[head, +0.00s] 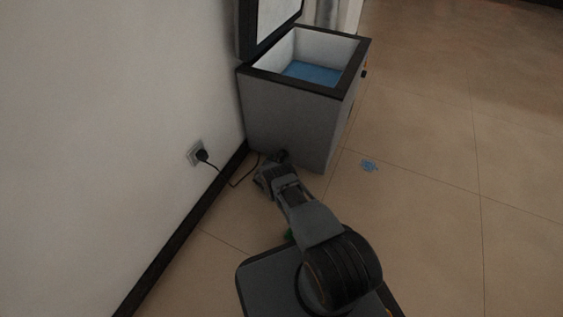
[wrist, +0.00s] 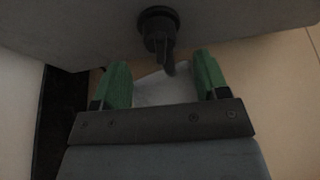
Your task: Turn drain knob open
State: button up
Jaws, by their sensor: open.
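The drain knob (wrist: 157,27) is a dark round fitting with a short lever hanging down, low on the side of a grey chest freezer (head: 288,125). In the wrist view my gripper (wrist: 162,80) is open, with its two green fingers apart below the knob. The lever tip lies between the fingers in the picture; I cannot tell whether anything touches. In the head view my gripper (head: 270,170) is at the foot of the freezer's near side, and my arm hides most of that spot. The freezer lid is up and blue material shows inside.
A black plug sits in a wall socket (head: 196,153), and its cord (head: 233,184) runs down toward the freezer beside my gripper. The white wall is close on the left. The floor on the right is clear.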

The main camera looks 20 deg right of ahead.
aim_at(281, 159)
jog(key=b+x, duration=0.2)
jog(key=x, duration=0.2)
jog(key=shift+f, duration=0.2)
jog(key=shift+w+d+b, duration=0.45)
jog(key=shift+b, duration=0.3)
jog(key=shift+c, duration=0.5)
jog(key=c, duration=0.8)
jog(key=shift+p, duration=0.3)
jog(key=shift+c, duration=0.2)
jog(key=shift+m+t+y+p, duration=0.35)
jog(key=shift+m+t+y, duration=0.2)
jog(key=shift+m, duration=0.45)
